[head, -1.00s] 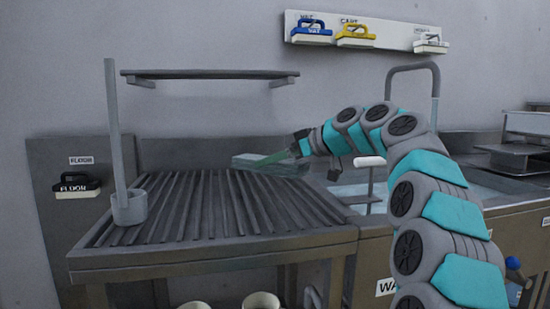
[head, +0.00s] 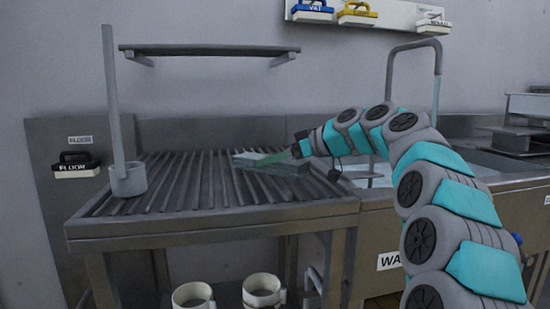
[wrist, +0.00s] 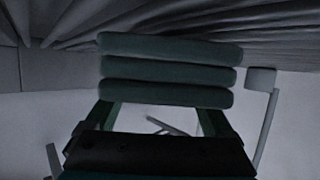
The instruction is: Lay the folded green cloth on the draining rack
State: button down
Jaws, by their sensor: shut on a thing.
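The folded green cloth (head: 268,162) shows in the head view as a flat, layered bundle over the back right part of the draining rack (head: 200,192). My gripper (head: 278,158) reaches in from the right with its green fingers shut on the cloth. In the wrist view the cloth (wrist: 168,70) appears as several stacked dark green folds between the two fingers (wrist: 160,112). The rack's slats (wrist: 200,20) run along the top of that view, close to the cloth. I cannot tell whether the cloth touches the slats.
A grey pot with an upright post (head: 128,180) stands at the rack's left. A wall shelf (head: 210,49) hangs above the rack. A sink (head: 470,163) with a tall tap (head: 437,85) lies to the right. White mugs (head: 262,290) stand below. The rack's front and middle are clear.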

jog(key=shift+f+b, duration=0.65)
